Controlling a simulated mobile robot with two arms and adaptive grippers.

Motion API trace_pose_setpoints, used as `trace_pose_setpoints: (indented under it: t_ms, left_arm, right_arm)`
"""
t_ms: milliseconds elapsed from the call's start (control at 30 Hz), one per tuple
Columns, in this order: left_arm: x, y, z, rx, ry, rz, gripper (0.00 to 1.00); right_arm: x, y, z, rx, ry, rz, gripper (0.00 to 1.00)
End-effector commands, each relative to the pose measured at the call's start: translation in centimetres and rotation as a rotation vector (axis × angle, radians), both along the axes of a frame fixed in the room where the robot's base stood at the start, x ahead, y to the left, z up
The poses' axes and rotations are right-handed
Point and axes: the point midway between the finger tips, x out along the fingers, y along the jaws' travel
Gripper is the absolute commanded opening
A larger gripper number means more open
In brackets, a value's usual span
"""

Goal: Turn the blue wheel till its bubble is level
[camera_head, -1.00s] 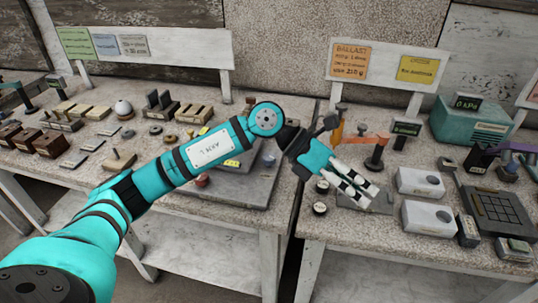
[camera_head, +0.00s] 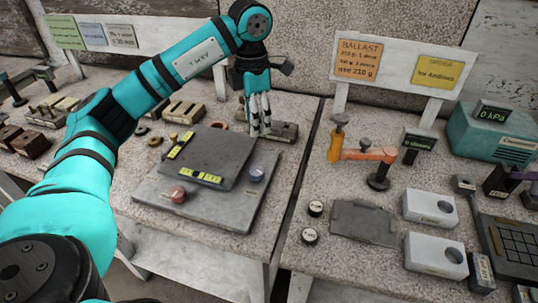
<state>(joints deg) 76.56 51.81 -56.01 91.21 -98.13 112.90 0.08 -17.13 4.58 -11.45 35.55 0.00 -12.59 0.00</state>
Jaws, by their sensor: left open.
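The blue wheel (camera_head: 256,175) is a small knob at the right corner of a grey levelling plate (camera_head: 220,147) on the left table. A red wheel (camera_head: 178,194) is at its front left corner. Two yellow vials lie on the plate: one along its left edge (camera_head: 181,145) and one along its front edge (camera_head: 197,173). Their bubbles are too small to read, and I cannot tell which belongs to the blue wheel. My left gripper (camera_head: 260,131) points down behind the blue wheel, apart from it, open and empty. My right gripper is not in view.
A dark block (camera_head: 285,131) stands right behind my left gripper. Wooden blocks (camera_head: 184,112) stand behind the plate. The right table holds an orange-handled crank (camera_head: 360,155), a flat grey plate (camera_head: 363,222) and white boxes (camera_head: 430,208). A gap separates the tables.

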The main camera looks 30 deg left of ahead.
Motion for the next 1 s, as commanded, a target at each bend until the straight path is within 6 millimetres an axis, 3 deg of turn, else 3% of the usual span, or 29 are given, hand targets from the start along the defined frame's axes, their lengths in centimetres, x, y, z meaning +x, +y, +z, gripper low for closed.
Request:
trace_pose_setpoints:
  t_ms: [133, 267, 800, 1000]
  left_arm:
    - [-0.1, 0.4, -0.2, 0.011, 0.003, 0.007, 0.49]
    - [-0.1, 0.4, -1.6, 0.011, 0.007, 0.007, 0.49]
    - [-0.3, 0.3, -12.9, 0.009, 0.007, 0.006, 0.49]
    - [-0.2, 0.3, -16.0, 0.008, 0.004, 0.005, 0.49]
  right_arm:
    - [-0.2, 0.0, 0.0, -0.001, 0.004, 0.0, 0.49]
    - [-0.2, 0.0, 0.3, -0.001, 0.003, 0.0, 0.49]
    - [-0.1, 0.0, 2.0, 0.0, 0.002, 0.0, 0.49]
    - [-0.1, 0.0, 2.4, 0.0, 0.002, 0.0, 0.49]
